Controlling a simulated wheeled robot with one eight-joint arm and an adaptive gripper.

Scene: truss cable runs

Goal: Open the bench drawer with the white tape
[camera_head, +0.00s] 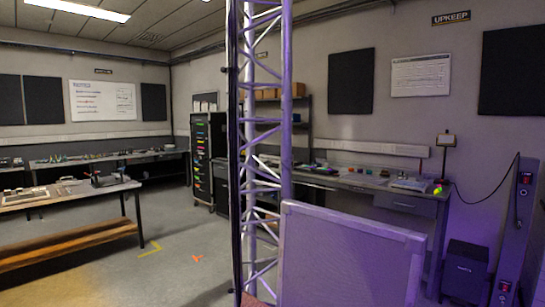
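A long bench (352,181) stands against the right wall, behind the truss. A grey drawer front (404,204) shows under its right part and looks closed. A small pale mark sits near its middle; I cannot tell whether this is a handle or white tape. Another drawer front (313,186) seems to lie under the bench nearer the truss, partly hidden. My gripper is not in view.
A lattice truss (286,100) with a dark cable run stands close ahead. A pale purple-lit panel (345,262) blocks the lower centre before the bench. A black box (466,268) and tall unit (515,225) stand right. Open floor (185,235) lies left.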

